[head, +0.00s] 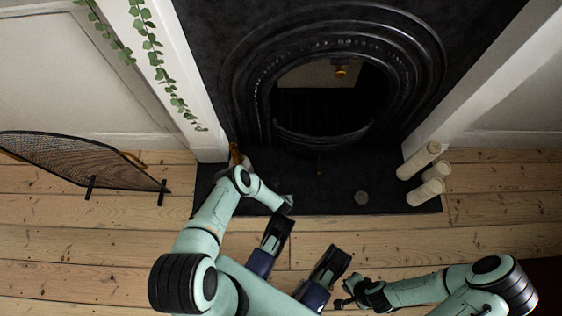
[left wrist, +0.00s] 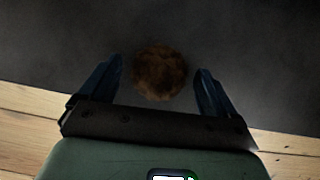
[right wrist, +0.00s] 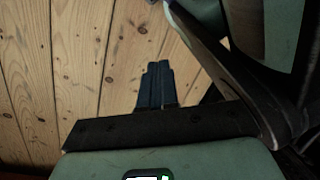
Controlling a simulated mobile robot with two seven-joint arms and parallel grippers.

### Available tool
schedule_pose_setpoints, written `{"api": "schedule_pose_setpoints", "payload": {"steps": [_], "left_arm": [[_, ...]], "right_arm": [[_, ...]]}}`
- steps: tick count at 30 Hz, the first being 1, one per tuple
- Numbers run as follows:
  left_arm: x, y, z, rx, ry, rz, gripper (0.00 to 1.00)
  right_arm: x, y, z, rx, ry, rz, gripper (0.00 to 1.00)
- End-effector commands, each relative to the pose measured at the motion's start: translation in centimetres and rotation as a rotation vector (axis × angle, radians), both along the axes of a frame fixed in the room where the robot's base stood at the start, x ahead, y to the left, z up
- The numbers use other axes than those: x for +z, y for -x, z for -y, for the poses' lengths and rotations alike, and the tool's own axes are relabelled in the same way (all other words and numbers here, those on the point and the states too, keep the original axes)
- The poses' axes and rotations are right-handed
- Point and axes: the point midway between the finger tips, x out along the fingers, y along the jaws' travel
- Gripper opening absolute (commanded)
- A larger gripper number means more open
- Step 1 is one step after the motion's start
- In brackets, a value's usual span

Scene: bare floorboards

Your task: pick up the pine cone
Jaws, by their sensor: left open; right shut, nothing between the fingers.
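The brown, rough, rounded pine cone (left wrist: 159,73) rests on the dark hearth in the left wrist view, near the hearth's front edge. My left gripper (left wrist: 158,66) is open, one blue finger on each side of the cone. Gaps show between the cone and both fingers. In the head view I cannot make out the cone or the left fingers for certain; my left arm covers part of the hearth there. My right gripper (right wrist: 158,68) is shut and empty over the floorboards; in the head view it is low, right of centre (head: 345,298).
The black hearth (head: 320,198) lies before a cast-iron fireplace (head: 236,90). Pale candles (head: 420,161) stand at its right end, with a small grey disc (head: 361,198) left of them. A mesh screen (head: 80,162) stands at the left. Floorboards (head: 80,260) are clear at left.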

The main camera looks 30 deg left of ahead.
Motion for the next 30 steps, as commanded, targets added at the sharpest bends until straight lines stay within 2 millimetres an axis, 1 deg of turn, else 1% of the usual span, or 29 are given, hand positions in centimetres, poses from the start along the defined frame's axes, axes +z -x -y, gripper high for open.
{"api": "schedule_pose_setpoints", "payload": {"steps": [1, 3, 6, 14, 17, 18, 19, 20, 30], "left_arm": [[-0.5, -0.2, -0.1, 0.0, -0.001, 0.002, 0.91], [-0.7, -0.3, -0.2, 0.0, -0.001, 0.002, 0.91], [-0.8, -0.4, -0.3, 0.0, -0.002, 0.002, 0.91], [-0.8, -0.4, -0.3, 0.0, -0.002, 0.002, 0.91], [-0.8, -0.4, -0.3, 0.0, -0.001, 0.002, 0.61], [-0.8, -0.4, -0.3, 0.0, -0.001, 0.002, 0.48], [-0.8, -0.4, -0.3, 0.0, -0.001, 0.002, 0.39], [-0.8, -0.4, -0.3, 0.0, -0.001, 0.002, 0.33], [-0.8, -0.4, -0.3, 0.0, -0.001, 0.002, 0.32]], "right_arm": [[-0.6, 0.7, 0.1, -0.003, -0.001, -0.024, 0.0], [-1.0, 1.6, 0.2, -0.006, -0.003, -0.053, 0.0], [-1.2, 2.2, 0.3, -0.007, -0.005, -0.074, 0.0], [-1.2, 2.4, 0.3, -0.007, -0.005, -0.08, 0.0], [-1.2, 2.4, 0.3, -0.007, -0.006, -0.078, 0.0], [-1.2, 2.4, 0.3, -0.007, -0.006, -0.078, 0.0], [-1.2, 2.4, 0.3, -0.007, -0.006, -0.078, 0.0], [-1.2, 2.4, 0.3, -0.007, -0.006, -0.078, 0.0], [-1.1, 2.3, 0.3, -0.006, -0.006, -0.076, 0.0]]}}
